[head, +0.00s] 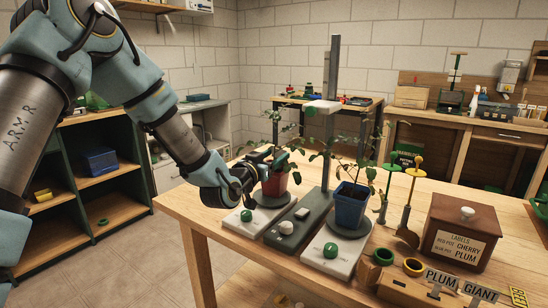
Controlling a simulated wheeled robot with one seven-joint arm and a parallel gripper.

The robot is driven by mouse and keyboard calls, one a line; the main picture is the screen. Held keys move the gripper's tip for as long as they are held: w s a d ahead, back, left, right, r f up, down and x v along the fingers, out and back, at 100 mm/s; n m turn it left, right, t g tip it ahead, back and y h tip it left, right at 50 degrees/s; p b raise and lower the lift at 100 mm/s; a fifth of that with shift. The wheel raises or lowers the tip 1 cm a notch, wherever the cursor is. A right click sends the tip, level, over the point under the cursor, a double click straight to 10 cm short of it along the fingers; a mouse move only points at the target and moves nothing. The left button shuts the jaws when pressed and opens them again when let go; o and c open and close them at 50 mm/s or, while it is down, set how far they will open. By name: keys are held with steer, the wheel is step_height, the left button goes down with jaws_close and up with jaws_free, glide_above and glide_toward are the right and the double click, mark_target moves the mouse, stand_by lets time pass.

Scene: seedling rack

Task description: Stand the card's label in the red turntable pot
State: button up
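The red pot (275,184) holds a leafy seedling and stands on a dark round turntable (266,200) at the left of the bench. My gripper (264,160) is at the red pot's upper left, among the leaves. Its fingers are dark and partly hidden, so I cannot tell whether they are open or hold a label. The card (459,246) on the brown box reads "LABELS", "RED POT", "CHERRY" and "PLUM"; smaller print is unclear.
A blue pot (350,207) with a seedling stands on the right turntable. A grey post (331,110) rises between the pots. Green knobs (331,250) sit on white bases in front. Yellow and green tools (411,200) stand beside the brown box (465,215).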

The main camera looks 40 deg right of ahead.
steer(key=o, duration=0.5)
steer(key=b+v, duration=0.2)
steer(key=v, duration=0.8)
steer(key=shift+s+a, duration=0.2)
steer(key=shift+a, duration=0.15)
